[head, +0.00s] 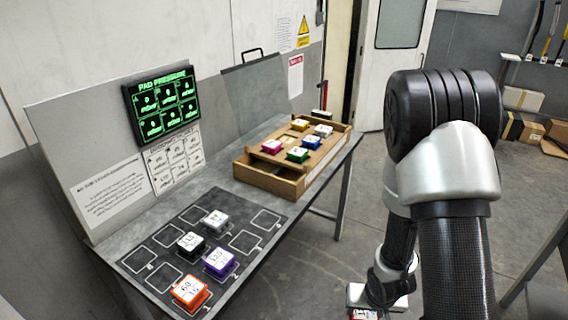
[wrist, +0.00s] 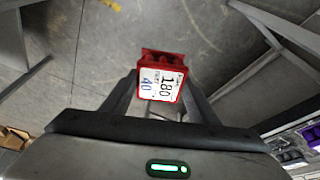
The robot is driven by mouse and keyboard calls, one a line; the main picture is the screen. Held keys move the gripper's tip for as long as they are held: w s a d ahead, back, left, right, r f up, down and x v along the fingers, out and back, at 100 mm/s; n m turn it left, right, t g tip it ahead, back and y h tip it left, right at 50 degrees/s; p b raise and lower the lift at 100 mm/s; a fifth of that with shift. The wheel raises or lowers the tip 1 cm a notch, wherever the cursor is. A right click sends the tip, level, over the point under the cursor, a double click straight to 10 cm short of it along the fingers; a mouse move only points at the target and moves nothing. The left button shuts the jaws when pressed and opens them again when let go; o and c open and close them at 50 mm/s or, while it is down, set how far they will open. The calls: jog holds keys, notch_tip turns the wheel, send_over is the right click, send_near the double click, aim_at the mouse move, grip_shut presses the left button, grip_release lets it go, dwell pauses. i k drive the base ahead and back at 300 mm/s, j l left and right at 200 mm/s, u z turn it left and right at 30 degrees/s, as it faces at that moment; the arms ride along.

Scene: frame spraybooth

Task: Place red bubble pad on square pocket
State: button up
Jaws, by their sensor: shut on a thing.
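The red bubble pad (wrist: 163,70) is in the wrist view, with a white label reading 180 and 40. My gripper (wrist: 160,92) is shut on it, one finger on each side, and holds it above the grey floor. In the head view my gripper (head: 378,297) is at the bottom, right of the table, and a sliver of the red pad (head: 362,315) shows under it. A black mat (head: 165,255) on the table has several white-outlined square spots, some empty. A wooden tray (head: 268,178) behind it holds several coloured pads. I cannot tell which spot is the square pocket.
Orange (head: 190,292), purple (head: 219,262), black (head: 191,245) and white (head: 215,221) pads sit on the mat. A pad pressure screen (head: 161,104) stands on the back panel. Open floor (head: 310,270) lies between the table and my arm. Cardboard boxes (head: 524,130) are at the far right.

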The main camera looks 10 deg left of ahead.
aim_at(286, 140)
jog(key=i+l+u, duration=0.15)
jog(key=l, duration=0.15)
jog(key=i+l+u, duration=0.1)
jog(key=l, duration=0.15)
jog(key=i+l+u, duration=0.15)
jog(key=l, duration=0.2)
jog(key=i+l+u, duration=0.3)
jog(key=i+l, duration=0.15)
jog(key=l, duration=0.15)
jog(key=i+l+u, duration=0.1)
jog(key=l, duration=0.25)
jog(key=i+l+u, duration=0.3)
jog(key=l, duration=0.45)
jog(key=i+j, duration=0.05)
jog(key=i, duration=0.05)
